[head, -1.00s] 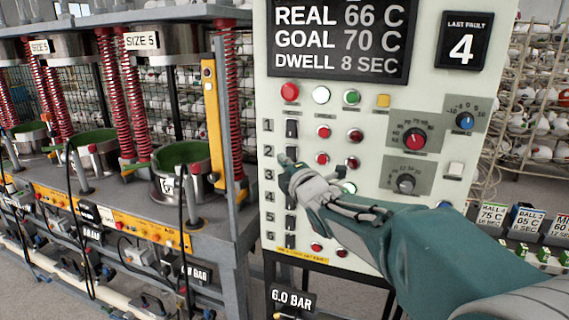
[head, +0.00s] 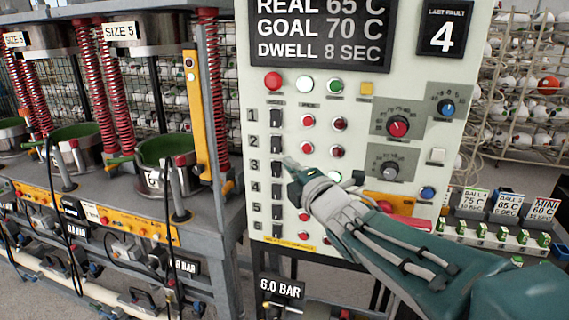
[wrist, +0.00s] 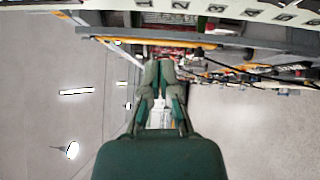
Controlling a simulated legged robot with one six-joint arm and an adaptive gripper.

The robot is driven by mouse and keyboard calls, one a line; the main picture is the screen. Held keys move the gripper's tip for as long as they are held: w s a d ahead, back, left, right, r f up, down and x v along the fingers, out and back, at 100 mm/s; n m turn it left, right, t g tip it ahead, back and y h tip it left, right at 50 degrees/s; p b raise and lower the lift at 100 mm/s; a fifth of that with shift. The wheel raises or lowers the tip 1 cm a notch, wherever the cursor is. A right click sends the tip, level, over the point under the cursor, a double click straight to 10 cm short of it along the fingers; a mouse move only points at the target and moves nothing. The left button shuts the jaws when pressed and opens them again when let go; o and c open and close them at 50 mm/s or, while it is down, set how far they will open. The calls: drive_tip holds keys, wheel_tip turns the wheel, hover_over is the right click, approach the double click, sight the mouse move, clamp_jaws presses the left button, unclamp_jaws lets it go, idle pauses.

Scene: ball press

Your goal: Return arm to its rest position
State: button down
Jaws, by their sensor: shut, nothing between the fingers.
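My gripper (head: 289,163) is in front of the control panel (head: 255,45) in the head view, its tip beside the switch of row 3. I cannot tell whether the tip touches the panel. My teal arm reaches in from the lower right and hides part of the panel's lower rows. In the wrist view my gripper (wrist: 159,64) has its fingers together and holds nothing. The panel display (head: 320,35) reads REAL 65 C, GOAL 70 C, DWELL 8 SEC. The last fault sign (head: 442,27) shows 4.
The press bench (head: 100,185) with red springs stands to the left. A yellow upright bar (head: 194,110) is at its right end. A 6.0 BAR sign (head: 281,288) is below the panel. Racks of balls (head: 520,90) and small labelled cards (head: 508,205) are to the right.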

drive_tip(key=shift+d, duration=0.2)
drive_tip(key=s+d+f+m+g+h, duration=0.5)
drive_tip(key=s+d+f+m+h, duration=0.45)
drive_tip(key=m, duration=0.55)
drive_tip(key=s+d+f+m+g, duration=0.1)
drive_tip(key=s+f+m+g, duration=0.2)
drive_tip(key=s, duration=0.5)
drive_tip(key=s+d+f+m+g+y, duration=0.1)
drive_tip(key=s+f+m+g, duration=0.2)
drive_tip(key=s+m, duration=0.3)
drive_tip(key=shift+s+f+g, duration=0.3)
drive_tip(key=shift+s+f, duration=0.15)
drive_tip(key=shift+s, duration=0.7)
drive_tip(key=shift+w+y, duration=0.15)
drive_tip(key=shift+y, duration=0.1)
